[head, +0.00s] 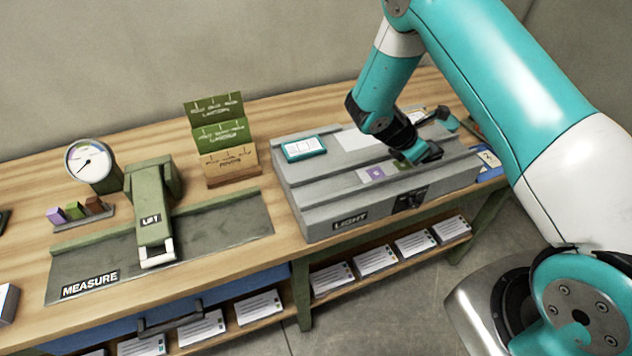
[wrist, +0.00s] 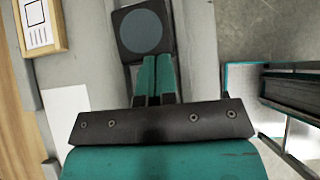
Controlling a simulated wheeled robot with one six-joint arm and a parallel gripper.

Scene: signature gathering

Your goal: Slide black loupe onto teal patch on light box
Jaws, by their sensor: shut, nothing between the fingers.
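The black loupe (wrist: 141,32), a square block with a round grey-blue lens, sits on the grey light box (head: 325,197) just beyond my fingertips in the wrist view. I cannot tell whether they touch it. My gripper (wrist: 156,58) is shut and empty, its two teal fingers side by side. In the head view my gripper (head: 414,155) is low over the right part of the light box, and I cannot make out the loupe there. A purple patch (head: 375,173) and a greenish patch (head: 402,165) show near the fingers. I cannot pick out a teal patch for certain.
A teal-framed card (head: 305,148) and a white panel (head: 358,139) lie on the light box. Raised rails run along its top. A green lift device (head: 150,205), a dial gauge (head: 90,160) and green signs (head: 222,135) stand left. The shelf below holds several paper stacks.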

